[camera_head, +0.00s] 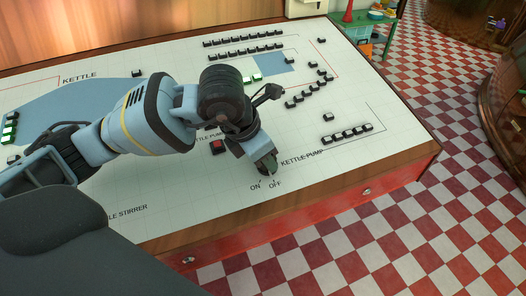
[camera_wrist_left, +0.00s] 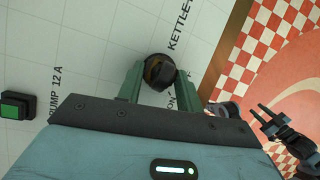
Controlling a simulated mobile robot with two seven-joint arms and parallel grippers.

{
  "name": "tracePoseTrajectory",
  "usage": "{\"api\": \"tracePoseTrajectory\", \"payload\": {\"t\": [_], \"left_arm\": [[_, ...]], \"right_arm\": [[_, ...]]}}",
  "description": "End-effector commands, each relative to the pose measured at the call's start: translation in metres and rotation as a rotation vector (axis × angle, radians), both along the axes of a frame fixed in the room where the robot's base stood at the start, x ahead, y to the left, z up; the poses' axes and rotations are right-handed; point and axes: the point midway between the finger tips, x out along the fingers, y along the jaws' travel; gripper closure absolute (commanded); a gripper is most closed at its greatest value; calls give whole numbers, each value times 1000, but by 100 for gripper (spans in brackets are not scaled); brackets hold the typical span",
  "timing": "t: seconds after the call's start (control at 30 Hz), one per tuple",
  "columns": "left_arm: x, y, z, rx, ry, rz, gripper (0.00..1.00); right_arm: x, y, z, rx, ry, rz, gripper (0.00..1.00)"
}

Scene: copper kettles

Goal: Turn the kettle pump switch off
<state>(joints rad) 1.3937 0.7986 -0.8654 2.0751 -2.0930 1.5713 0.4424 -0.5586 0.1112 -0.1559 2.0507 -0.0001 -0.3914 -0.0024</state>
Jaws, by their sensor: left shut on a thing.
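The kettle pump switch is a dark round knob (camera_wrist_left: 159,72) on the white panel, beside the "KETTLE-PUMP" label in the left wrist view. My left gripper (camera_wrist_left: 156,85) is shut on it, one green finger on each side. In the head view my left gripper (camera_head: 267,166) points down at the panel above the "ON" and "OFF" marks and hides most of the knob. Which mark the knob points to cannot be told. What looks like my right gripper (camera_wrist_left: 254,112) shows at the right of the left wrist view, its fingers apart and empty, off the panel.
A red button (camera_head: 218,147) sits left of my left gripper. A green button (camera_wrist_left: 15,105) shows in the wrist view. Several black switches (camera_head: 347,134) stand in rows on the panel (camera_head: 390,165). Its wooden front edge (camera_head: 300,208) is close; checkered floor lies beyond.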

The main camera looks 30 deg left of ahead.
Motion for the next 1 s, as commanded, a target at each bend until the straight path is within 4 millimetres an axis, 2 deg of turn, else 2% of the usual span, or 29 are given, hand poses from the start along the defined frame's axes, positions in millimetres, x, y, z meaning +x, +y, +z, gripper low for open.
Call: {"api": "tracePoseTrajectory", "payload": {"t": [0.4, 1.0], "left_arm": [[0, -1, 1, -1, -2, 130, 87], [0, -1, 1, -1, -2, 161, 87]], "right_arm": [[0, 0, 4, 1, -2, -1, 64], [-1, 0, 4, 1, -1, -1, 64]]}}
